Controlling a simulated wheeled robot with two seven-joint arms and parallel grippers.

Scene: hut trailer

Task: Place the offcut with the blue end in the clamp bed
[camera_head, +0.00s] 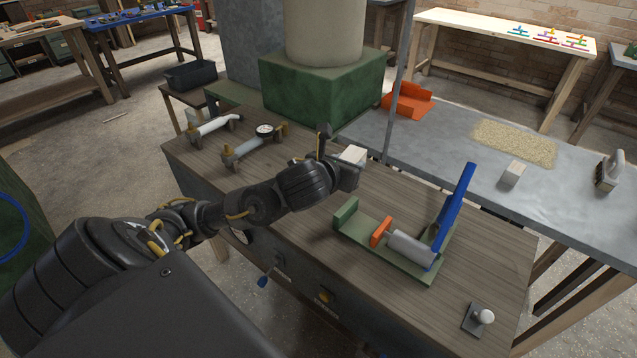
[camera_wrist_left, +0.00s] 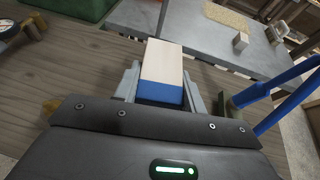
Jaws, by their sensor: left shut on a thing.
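The offcut (camera_wrist_left: 162,65) is a pale block with a blue end (camera_wrist_left: 160,92), seen in the left wrist view between my left fingers with the blue end nearest the gripper. In the head view its pale part (camera_head: 353,154) shows at the tip of my left gripper (camera_head: 343,168), which is shut on it above the wooden bench. The clamp has a green bed (camera_head: 360,232), an orange jaw (camera_head: 381,232), a grey cylinder (camera_head: 411,249) and a raised blue lever (camera_head: 455,205). It is to the right of and nearer than my gripper. My right gripper is not in view.
A dial gauge (camera_head: 264,131) and a grey tool (camera_head: 215,125) lie at the bench's far left. A small plate with a white knob (camera_head: 485,317) is near right. The grey table (camera_head: 450,155) behind holds a small pale block (camera_head: 514,172) and an orange tray (camera_head: 408,101).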

